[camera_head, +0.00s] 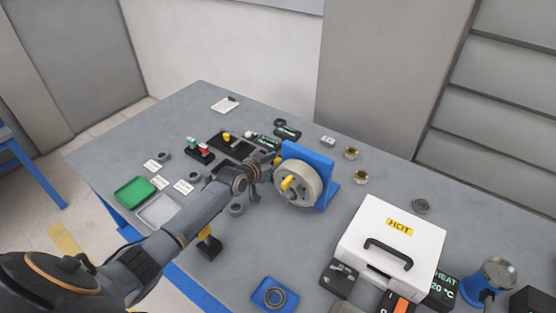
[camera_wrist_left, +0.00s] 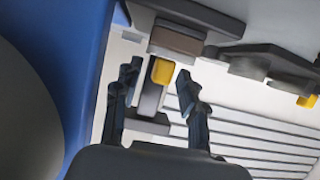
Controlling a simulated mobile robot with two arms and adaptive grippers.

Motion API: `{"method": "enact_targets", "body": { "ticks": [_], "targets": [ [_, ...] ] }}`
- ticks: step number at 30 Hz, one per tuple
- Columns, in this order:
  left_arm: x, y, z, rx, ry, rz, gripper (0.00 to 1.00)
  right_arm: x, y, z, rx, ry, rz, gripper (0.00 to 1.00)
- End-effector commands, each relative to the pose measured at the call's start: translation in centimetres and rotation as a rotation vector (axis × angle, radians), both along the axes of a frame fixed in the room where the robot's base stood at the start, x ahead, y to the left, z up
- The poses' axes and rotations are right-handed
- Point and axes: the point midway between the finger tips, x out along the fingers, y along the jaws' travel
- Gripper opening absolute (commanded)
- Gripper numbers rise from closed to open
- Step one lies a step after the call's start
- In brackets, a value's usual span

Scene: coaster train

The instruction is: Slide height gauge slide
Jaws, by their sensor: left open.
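My left gripper (camera_head: 256,180) is beside the blue bracket (camera_head: 330,191) that carries the large grey wheel (camera_head: 299,195). In the left wrist view my left gripper (camera_wrist_left: 158,80) is open. A small yellow block (camera_wrist_left: 163,71) shows between its fingertips, with a gap to each finger. The block sits on a narrow grey post (camera_wrist_left: 151,100) and looks like the slide of a height gauge. In the head view a yellow spot (camera_head: 277,160) just beyond the gripper may be this block. The arm and bracket hide most of the gauge. My right gripper is not in view.
The blue bracket (camera_wrist_left: 88,70) rises close to the gripper in the wrist view. A white box marked HOT (camera_head: 360,235) stands at right. Green (camera_head: 134,191) and grey trays lie at left. Small parts and labels crowd the table's middle. A blue tray (camera_head: 257,297) is in front.

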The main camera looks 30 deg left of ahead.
Motion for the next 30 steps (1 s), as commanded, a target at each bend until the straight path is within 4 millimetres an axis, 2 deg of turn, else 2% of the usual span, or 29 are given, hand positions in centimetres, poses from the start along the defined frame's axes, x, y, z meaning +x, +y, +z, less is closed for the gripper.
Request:
{"method": "enact_targets", "body": {
  "ticks": [12, 18, 26, 30],
  "targets": [
    [0.6, -0.1, -0.2, 0.0, 0.0, 0.001, 0.41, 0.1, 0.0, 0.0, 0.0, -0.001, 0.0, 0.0],
    [0.6, -0.1, -0.2, 0.0, 0.0, 0.001, 0.01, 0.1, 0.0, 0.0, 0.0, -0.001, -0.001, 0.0],
    [0.6, -0.1, -0.2, 0.0, 0.0, 0.001, 0.0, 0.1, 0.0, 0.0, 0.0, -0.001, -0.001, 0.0],
    [0.6, -0.1, 0.9, 0.0, -0.001, 0.001, 0.0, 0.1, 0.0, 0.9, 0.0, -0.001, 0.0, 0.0]
  ]
}}
